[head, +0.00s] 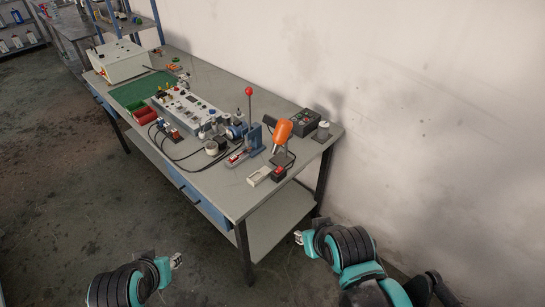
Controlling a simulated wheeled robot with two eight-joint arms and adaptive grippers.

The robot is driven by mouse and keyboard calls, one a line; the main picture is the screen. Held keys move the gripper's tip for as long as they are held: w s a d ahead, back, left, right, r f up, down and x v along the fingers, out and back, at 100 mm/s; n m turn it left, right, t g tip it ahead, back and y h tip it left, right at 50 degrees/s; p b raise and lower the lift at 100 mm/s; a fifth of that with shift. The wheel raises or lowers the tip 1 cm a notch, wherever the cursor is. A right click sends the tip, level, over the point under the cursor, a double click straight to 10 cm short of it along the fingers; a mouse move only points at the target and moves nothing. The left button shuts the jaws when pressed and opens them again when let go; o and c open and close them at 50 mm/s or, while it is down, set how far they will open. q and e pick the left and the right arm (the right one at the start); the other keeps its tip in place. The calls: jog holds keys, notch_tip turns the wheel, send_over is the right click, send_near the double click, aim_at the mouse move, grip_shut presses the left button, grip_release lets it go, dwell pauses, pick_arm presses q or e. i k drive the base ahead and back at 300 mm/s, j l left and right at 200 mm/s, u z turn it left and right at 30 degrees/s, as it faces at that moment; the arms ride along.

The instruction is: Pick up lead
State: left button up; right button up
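Black leads (176,151) run in loops along the front of the workbench, beside a grey panel device and a small red-and-black block (174,134). I cannot tell which one is the task's lead, and their ends are too small to make out. My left gripper (176,261) is low in front of the bench, over the floor and well apart from the leads. My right gripper (298,237) is near the bench's right end, below the tabletop. Both grippers are too small to show their finger opening, and nothing is visible in either.
The workbench (228,190) stands along a white wall. It bears a blue press (254,140) with a red-knobbed lever, an orange tool (282,132), a white box (259,176), red and green bins (144,114) and a control cabinet (119,62). Open floor lies at left.

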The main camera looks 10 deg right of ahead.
aim_at(234, 158)
jog(key=i+j+z, duration=0.1)
jog(key=z, duration=0.35)
jog(key=i+j+z, duration=0.1)
jog(key=z, duration=0.3)
jog(key=i+j+z, duration=0.1)
jog(key=j+z, duration=0.2)
jog(key=z, duration=0.15)
jog(key=j+z, duration=0.2)
jog(key=z, duration=0.25)
jog(key=j, duration=0.9)
jog(key=i+j, duration=0.15)
jog(key=j, duration=1.7)
jog(key=i+j, duration=0.15)
jog(key=j, duration=0.75)
